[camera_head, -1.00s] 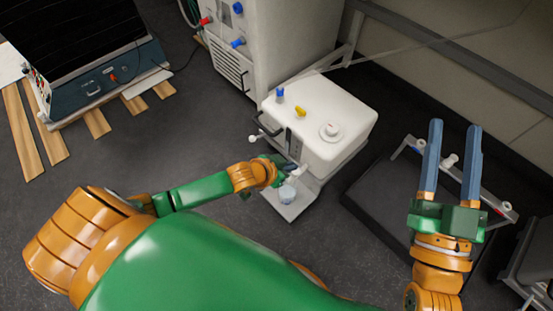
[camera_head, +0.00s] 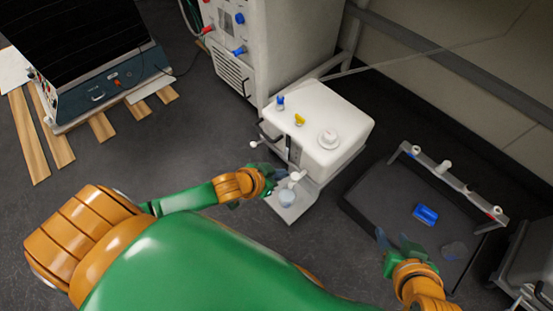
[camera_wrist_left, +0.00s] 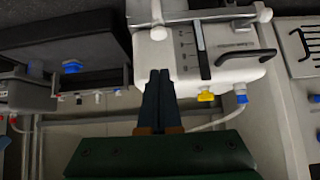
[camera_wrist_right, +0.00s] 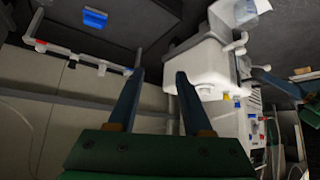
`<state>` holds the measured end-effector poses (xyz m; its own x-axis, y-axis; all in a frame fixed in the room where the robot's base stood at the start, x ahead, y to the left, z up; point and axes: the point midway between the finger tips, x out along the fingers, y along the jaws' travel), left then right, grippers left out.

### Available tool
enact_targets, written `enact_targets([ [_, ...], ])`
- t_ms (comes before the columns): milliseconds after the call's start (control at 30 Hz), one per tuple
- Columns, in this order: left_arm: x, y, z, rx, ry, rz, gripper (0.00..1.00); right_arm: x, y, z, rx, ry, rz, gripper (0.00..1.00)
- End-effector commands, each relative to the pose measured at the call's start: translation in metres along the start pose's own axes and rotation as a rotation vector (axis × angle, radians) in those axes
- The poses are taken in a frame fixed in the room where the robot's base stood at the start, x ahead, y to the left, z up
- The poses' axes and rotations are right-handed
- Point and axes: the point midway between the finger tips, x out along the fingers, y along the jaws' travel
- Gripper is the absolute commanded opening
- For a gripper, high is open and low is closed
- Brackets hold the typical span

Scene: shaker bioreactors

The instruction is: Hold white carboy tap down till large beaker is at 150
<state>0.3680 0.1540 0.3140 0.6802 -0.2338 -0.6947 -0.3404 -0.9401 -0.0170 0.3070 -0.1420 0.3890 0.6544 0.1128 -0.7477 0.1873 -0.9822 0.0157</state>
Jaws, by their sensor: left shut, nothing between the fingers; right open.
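The white carboy (camera_head: 340,122) stands on a low stand, and its white tap (camera_head: 297,177) sticks out of its lower front. A small bluish beaker (camera_head: 287,196) stands beneath the tap on the stand's plate; its level is too small to read. My left gripper (camera_head: 270,176) is beside the tap, and I cannot tell whether it touches it. In the left wrist view its fingers (camera_wrist_left: 160,74) are shut and empty, in front of the carboy (camera_wrist_left: 225,70) and the tap (camera_wrist_left: 158,33). My right gripper (camera_head: 396,240) is open and empty, low beside the dark tray.
The dark tray (camera_head: 385,205) at the right holds a blue piece (camera_head: 426,214) and a clear piece (camera_head: 455,250), under a rail with white fittings (camera_head: 443,167). A tall white cabinet (camera_head: 275,50) stands behind the carboy.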

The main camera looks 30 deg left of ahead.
Motion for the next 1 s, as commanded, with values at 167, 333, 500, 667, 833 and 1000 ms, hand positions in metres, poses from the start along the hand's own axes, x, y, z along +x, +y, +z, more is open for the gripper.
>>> enact_targets([
  [167,-0.012,0.0,-0.001,-0.001,-0.001,0.0,0.0,-0.009,0.003,0.041,0.01,-0.206,0.004,0.5],
  [333,-0.019,0.0,-0.001,0.0,-0.001,0.0,0.0,-0.019,0.004,0.072,0.018,-0.358,0.005,0.5],
  [500,-0.022,0.0,-0.001,0.0,0.0,0.0,0.0,-0.025,0.004,0.086,0.021,-0.43,0.005,0.5],
  [667,-0.022,0.0,-0.001,0.0,0.0,0.0,0.0,-0.026,0.004,0.089,0.022,-0.44,0.005,0.5],
  [833,-0.022,0.0,-0.001,0.0,0.0,0.0,0.0,-0.026,0.004,0.088,0.022,-0.439,0.005,0.5],
  [1000,-0.022,0.0,-0.001,0.0,0.0,0.0,0.0,-0.026,0.004,0.088,0.022,-0.438,0.005,0.5],
])
